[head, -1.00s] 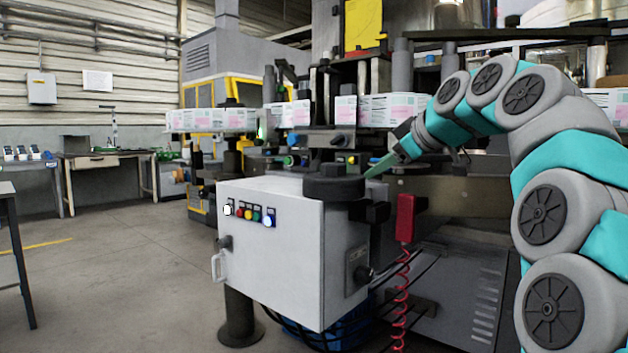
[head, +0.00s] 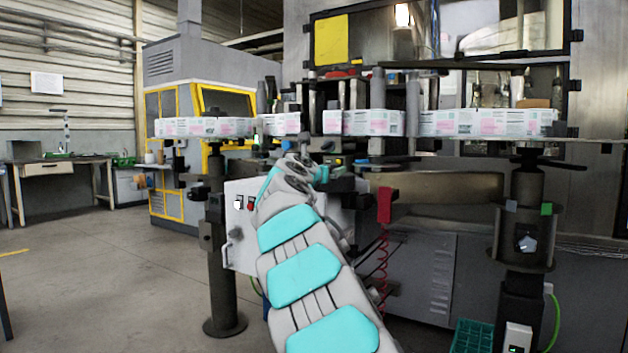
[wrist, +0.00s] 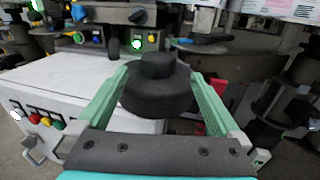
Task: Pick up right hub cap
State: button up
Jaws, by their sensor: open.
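A black stepped round hub cap (wrist: 158,92) stands upright near the grey-white control box (wrist: 85,78) in the wrist view. My gripper (wrist: 165,74) is open, with one green finger on each side of the cap. I cannot tell whether either finger touches it.
A red handset (head: 384,205) with a coiled cord hangs right of my arm. A dark post (head: 222,260) stands left. The floor (head: 110,270) at left is clear.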

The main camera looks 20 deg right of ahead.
jog(key=shift+w, duration=0.35)
jog(key=shift+x, duration=1.35)
jog(key=shift+w+d, duration=0.2)
jog(key=shift+d, duration=0.1)
jog(key=shift+w+d, duration=0.25)
jog(key=shift+w, duration=0.2)
jog(key=shift+w+d, duration=0.2)
jog(key=shift+w+d+p, duration=0.25)
jog(key=shift+w+p, duration=0.15)
jog(key=shift+p, duration=0.05)
jog(key=shift+w+d, duration=0.45)
jog(key=shift+d, duration=0.05)
